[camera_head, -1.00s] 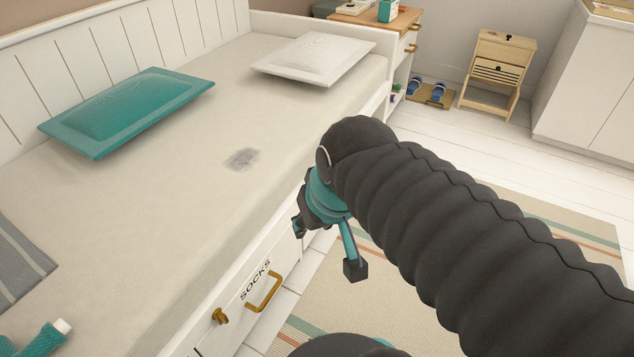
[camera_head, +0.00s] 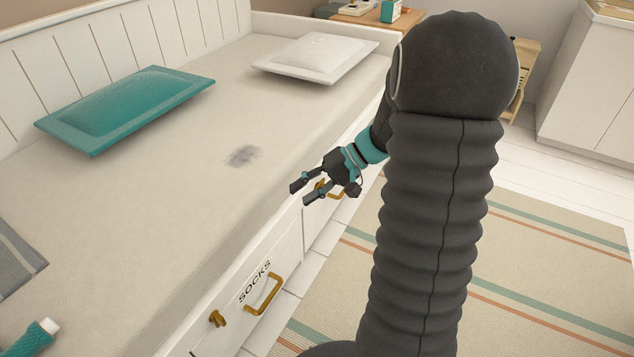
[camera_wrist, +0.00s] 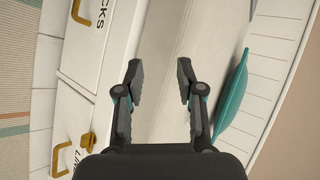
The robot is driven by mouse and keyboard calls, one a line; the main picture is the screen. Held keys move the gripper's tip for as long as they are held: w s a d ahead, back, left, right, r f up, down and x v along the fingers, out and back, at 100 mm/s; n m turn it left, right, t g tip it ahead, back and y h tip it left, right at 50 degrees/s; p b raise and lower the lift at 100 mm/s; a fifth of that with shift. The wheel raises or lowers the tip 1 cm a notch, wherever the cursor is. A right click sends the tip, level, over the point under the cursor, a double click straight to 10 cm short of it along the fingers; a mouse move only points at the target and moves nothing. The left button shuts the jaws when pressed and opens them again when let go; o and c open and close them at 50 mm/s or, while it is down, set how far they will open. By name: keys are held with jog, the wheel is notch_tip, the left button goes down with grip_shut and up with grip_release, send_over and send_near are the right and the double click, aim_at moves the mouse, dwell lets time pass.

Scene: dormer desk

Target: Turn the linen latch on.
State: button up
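The linen drawer front (camera_wrist: 72,112) shows at the lower left of the wrist view, with a partly cut-off label starting "LIN". Its brass latch (camera_wrist: 87,141) is a small knob near the drawer's upper edge; which way it is set I cannot tell. In the head view my gripper partly hides this drawer, and a bit of brass (camera_head: 320,186) shows between the fingers. My gripper (camera_head: 303,194) is above the bed's front edge, fingers apart and empty. In the wrist view the open gripper (camera_wrist: 160,82) points over the mattress, with the latch to its left.
The socks drawer has a brass latch (camera_head: 217,318) and a handle (camera_head: 264,294). The mattress (camera_head: 200,215) holds a teal pillow (camera_head: 125,108), a white pillow (camera_head: 315,57) and a grey stain (camera_head: 243,155). A striped rug (camera_head: 540,270) covers the floor beside the bed.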

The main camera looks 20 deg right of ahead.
jog(key=w+d+f+m+t+b, duration=0.1)
jog(key=w+d+f+m+t, duration=0.1)
jog(key=d+f+t, duration=0.35)
jog(key=w+d+f+m+t+b, duration=0.1)
jog(key=w+d+f+m+t, duration=0.15)
jog(key=d+f, duration=0.65)
jog(key=w+d+f+m+t+b, duration=0.1)
jog(key=w+d+f+m+t, duration=0.25)
jog(key=d+f, duration=0.4)
jog(key=w+a+n, duration=0.1)
jog(key=w+a, duration=0.7)
jog(key=w, duration=0.2)
jog(key=shift+r, duration=0.4)
jog(key=shift+a, duration=0.1)
jog(key=shift+c, duration=0.2)
grip_shut()
